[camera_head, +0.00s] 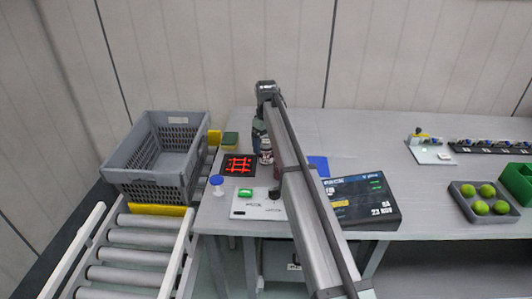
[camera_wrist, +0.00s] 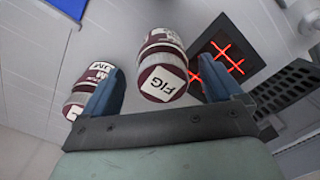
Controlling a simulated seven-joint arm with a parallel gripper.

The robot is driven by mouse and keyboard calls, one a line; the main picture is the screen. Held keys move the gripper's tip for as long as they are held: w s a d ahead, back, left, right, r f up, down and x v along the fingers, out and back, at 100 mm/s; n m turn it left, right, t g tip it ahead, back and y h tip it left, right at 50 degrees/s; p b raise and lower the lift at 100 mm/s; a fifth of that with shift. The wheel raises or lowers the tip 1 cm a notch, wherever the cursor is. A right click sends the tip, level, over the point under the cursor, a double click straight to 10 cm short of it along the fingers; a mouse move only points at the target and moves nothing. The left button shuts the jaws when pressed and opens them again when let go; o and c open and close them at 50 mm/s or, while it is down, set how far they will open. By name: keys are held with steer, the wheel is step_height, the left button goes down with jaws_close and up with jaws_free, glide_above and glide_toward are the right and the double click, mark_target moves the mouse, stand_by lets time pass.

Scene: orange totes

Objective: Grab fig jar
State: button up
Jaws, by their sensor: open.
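The fig jar (camera_wrist: 163,68) has a dark red body, a pale band and a white label reading FIG. In the wrist view it stands between the two fingers of my gripper (camera_wrist: 158,74), which is open, with a gap showing on each side. A similar jar (camera_wrist: 90,88) with a partly readable label, ending in "UM", is left of the left finger. In the head view my gripper (camera_head: 261,140) points down over a jar (camera_head: 266,157) on the table; its label is too small to read. A dark red patch beside it is partly hidden by my arm.
A panel with a glowing red grid (camera_wrist: 222,62) lies close to the fig jar. A white board with a green button (camera_head: 245,193) is in front. A dark display box (camera_head: 362,200) is at right.

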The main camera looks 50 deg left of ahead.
mark_target(267, 152)
step_height(267, 152, down, 5)
steer(key=shift+s+d+r, duration=0.15)
steer(key=shift+r, duration=0.05)
steer(key=c, duration=1.4)
